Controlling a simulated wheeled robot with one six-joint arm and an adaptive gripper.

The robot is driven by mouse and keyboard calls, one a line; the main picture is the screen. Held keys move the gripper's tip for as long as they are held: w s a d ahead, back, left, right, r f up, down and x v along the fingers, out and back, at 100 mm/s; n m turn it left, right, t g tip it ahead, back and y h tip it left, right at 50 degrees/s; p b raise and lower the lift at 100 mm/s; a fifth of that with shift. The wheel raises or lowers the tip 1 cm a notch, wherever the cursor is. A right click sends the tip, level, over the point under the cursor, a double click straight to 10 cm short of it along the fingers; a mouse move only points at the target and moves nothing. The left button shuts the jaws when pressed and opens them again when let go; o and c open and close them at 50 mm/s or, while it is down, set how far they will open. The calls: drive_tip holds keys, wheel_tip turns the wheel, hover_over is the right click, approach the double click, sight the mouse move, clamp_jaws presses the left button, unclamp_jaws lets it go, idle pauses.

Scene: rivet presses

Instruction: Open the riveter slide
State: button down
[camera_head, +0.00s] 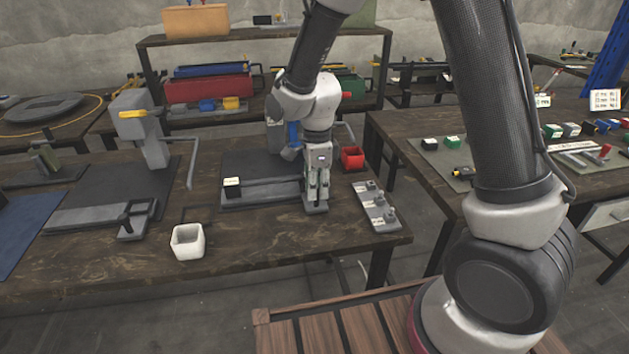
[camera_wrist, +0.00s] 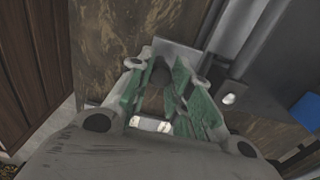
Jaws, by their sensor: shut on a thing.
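The riveter (camera_head: 275,136) stands on the middle table, its upper part mostly hidden behind my arm. Its grey slide rail (camera_head: 258,193) runs left to right along the front of its base. My gripper (camera_head: 317,198) points down at the right end of the rail, over a small grey end plate (camera_head: 316,209). In the wrist view, my gripper (camera_wrist: 160,88) has its green-padded fingers on both sides of a dark round knob, the slide handle (camera_wrist: 161,73). The handle stands on the grey end plate (camera_wrist: 183,54). The fingers are shut on it.
A white square cup (camera_head: 188,242) stands at the table's front. Another press (camera_head: 146,130) stands left. A red bin (camera_head: 352,158) and a grey peg strip (camera_head: 375,206) are right of my gripper. A black block with a white top (camera_head: 232,187) sits near the rail's left end.

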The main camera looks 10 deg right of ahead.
drive_tip(key=c, duration=1.3)
unclamp_jaws()
drive_tip(key=shift+o, duration=0.2)
wheel_tip(320, 180, up, 12)
